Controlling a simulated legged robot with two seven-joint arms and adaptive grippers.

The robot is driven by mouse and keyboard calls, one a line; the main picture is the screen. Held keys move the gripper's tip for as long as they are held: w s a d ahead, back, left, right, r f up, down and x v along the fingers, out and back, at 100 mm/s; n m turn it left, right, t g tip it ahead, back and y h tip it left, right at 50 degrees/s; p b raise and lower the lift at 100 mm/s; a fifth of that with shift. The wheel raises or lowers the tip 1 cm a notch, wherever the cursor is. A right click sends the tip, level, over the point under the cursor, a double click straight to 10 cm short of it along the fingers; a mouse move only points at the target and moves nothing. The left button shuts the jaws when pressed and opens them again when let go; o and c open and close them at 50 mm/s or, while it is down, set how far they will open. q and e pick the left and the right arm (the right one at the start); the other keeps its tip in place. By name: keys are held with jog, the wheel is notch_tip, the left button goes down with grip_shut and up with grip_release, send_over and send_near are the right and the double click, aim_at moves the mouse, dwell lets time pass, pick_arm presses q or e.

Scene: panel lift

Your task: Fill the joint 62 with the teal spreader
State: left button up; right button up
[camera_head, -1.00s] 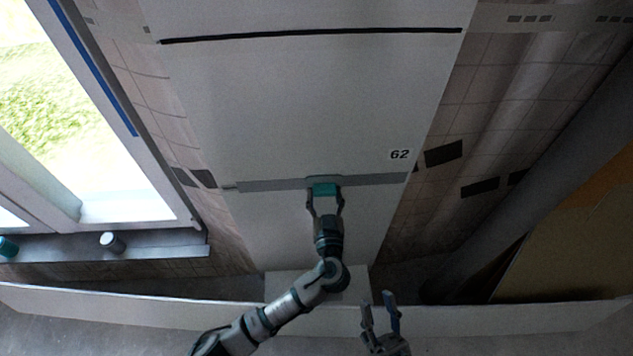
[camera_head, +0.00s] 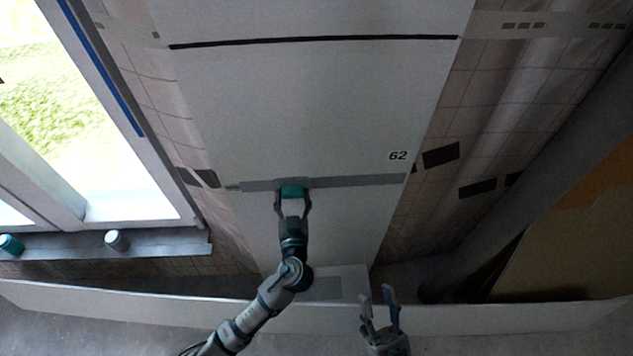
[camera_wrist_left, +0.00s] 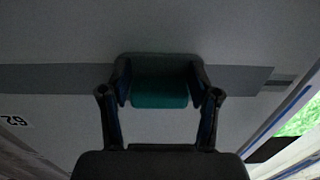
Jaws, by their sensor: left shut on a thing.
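The joint 62 (camera_head: 350,182) runs across the white panel as a wide grey band below the printed number 62 (camera_head: 398,156). The band also shows in the left wrist view (camera_wrist_left: 50,77). My left gripper (camera_head: 292,200) is shut on the teal spreader (camera_head: 292,191), which lies over the band, left of its middle. In the left wrist view the teal spreader (camera_wrist_left: 160,94) sits between both fingers; whether it touches the panel I cannot tell. A narrow strip at the band's left end looks thinner and darker. My right gripper (camera_head: 380,305) is empty and open at the bottom.
A black line (camera_head: 315,41) crosses the panel higher up. A window with a sill (camera_head: 160,245) is on the left; a grey-white cylinder (camera_head: 116,240) and a teal one (camera_head: 11,244) stand on it. A large grey pipe (camera_head: 540,190) slants along the right.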

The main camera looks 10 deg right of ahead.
pick_arm(q)
jog(key=shift+w+a+p, duration=0.15)
jog(key=shift+a+p, duration=0.25)
jog(key=shift+a, duration=2.45)
jog(key=shift+w+a+p, duration=0.2)
jog(key=shift+a+p, duration=0.2)
jog(key=shift+a, duration=2.4)
jog(key=shift+w+a+p, duration=0.15)
jog(key=shift+a+p, duration=0.25)
jog(key=shift+a, duration=2.45)
pick_arm(e)
jog(key=r, duration=0.3)
jog(key=shift+s+r, duration=0.2)
jog(key=shift+r, duration=0.2)
pick_arm(q)
jog(key=shift+s, duration=0.55)
jog(key=p, duration=0.2)
send_near(229, 192)
jog(key=shift+d, duration=0.15)
pick_arm(e)
jog(key=shift+s+r+n+t+y, duration=0.1)
jog(key=shift+r+n+t+y, duration=0.25)
jog(key=shift+r, duration=0.95)
